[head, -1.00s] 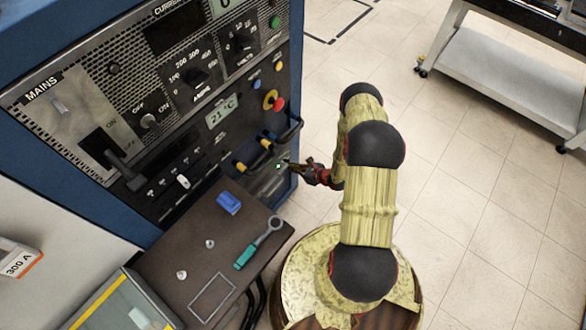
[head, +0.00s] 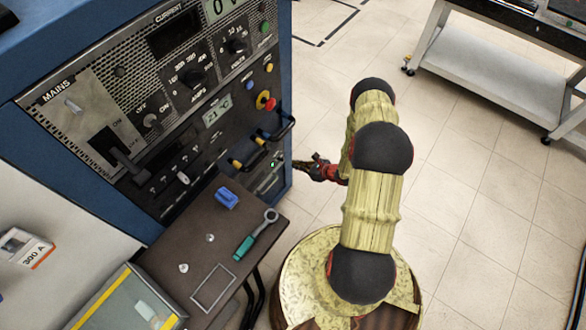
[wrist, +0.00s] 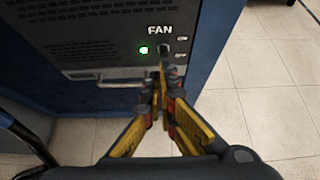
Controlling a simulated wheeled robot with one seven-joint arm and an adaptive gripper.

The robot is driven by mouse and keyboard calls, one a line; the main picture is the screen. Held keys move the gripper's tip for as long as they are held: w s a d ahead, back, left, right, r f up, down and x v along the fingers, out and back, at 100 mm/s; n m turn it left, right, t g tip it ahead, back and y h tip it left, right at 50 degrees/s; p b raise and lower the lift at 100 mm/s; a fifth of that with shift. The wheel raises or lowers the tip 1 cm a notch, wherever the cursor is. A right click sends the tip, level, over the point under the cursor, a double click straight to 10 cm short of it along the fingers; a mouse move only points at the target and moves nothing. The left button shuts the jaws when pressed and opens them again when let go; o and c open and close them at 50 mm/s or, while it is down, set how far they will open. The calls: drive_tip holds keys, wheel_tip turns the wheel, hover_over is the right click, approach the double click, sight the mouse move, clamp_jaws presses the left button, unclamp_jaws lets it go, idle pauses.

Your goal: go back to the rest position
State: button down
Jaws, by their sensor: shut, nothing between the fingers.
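My gripper (head: 308,166) is shut and empty, at the end of my folded arm, just right of the blue cabinet's (head: 284,100) lower front corner. In the wrist view my gripper (wrist: 163,88) points at the panel's lower part, its fingers together below the FAN switch (wrist: 165,47). A green light (wrist: 143,50) glows left of that switch. I cannot tell from the wrist view how far the fingertips are from the panel.
A brown side table (head: 178,248) below the panel holds a blue object (head: 227,198), a teal-handled wrench (head: 257,234) and two small pale parts. A metal cart (head: 490,80) stands at the upper right. Tiled floor right of my arm is clear.

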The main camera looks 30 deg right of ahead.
drive_tip(key=shift+v, duration=0.8)
drive_tip(key=shift+a, duration=0.1)
drive_tip(key=s+a+n+g+y, duration=0.2)
drive_tip(key=s+a+y, duration=0.1)
drive_tip(key=s+a, duration=0.3)
drive_tip(key=s+a+r+n+g+y, duration=0.2)
drive_tip(key=a+r+n, duration=0.3)
drive_tip(key=r, duration=0.3)
drive_tip(key=s+a+r+n+h, duration=0.3)
drive_tip(key=s+r+n, duration=0.2)
drive_tip(key=r, duration=1.2)
drive_tip(key=s+a+r+n+h, duration=0.3)
drive_tip(key=s+r+n, duration=0.2)
drive_tip(key=r+n, duration=0.6)
drive_tip(key=s+a+r+n+h, duration=0.3)
drive_tip(key=s+r+n, duration=0.2)
drive_tip(key=r, duration=2)
drive_tip(key=n, duration=0.3)
drive_tip(key=shift+s+a+n+g, duration=0.2)
drive_tip(key=shift+s+n+g, duration=0.1)
drive_tip(key=shift+n, duration=0.1)
